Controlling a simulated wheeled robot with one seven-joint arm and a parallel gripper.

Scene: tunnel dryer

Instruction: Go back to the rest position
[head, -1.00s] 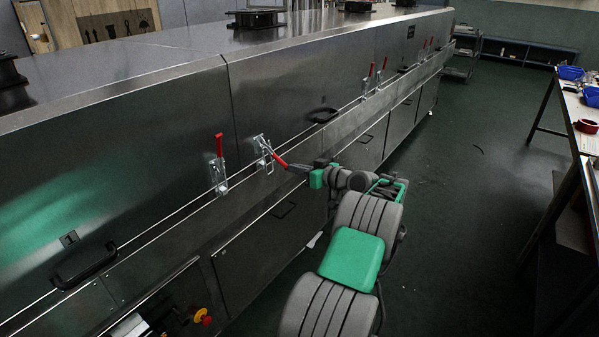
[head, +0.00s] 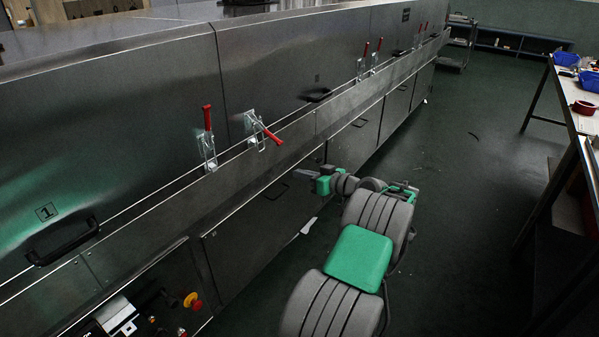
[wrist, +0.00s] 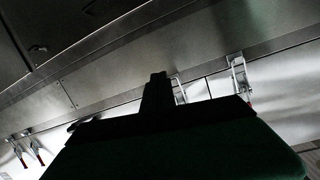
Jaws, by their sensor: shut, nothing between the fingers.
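My gripper (head: 300,174) is shut and empty, held in front of the dryer's lower panels in the head view. It is apart from the latches, below and to the right of the tilted one. In the wrist view its fingers (wrist: 158,82) are a dark, closed-together silhouette. The tilted latch (head: 264,130) has its red handle leaning down to the right, away from the dryer wall. The latch to its left (head: 208,130) has its red handle upright.
The long steel dryer (head: 130,110) fills the left side, with a ledge (head: 285,140) below the latches. Further latches (head: 365,60) have upright red handles. A workbench (head: 585,115) stands at the right. Green floor (head: 470,190) between them is open.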

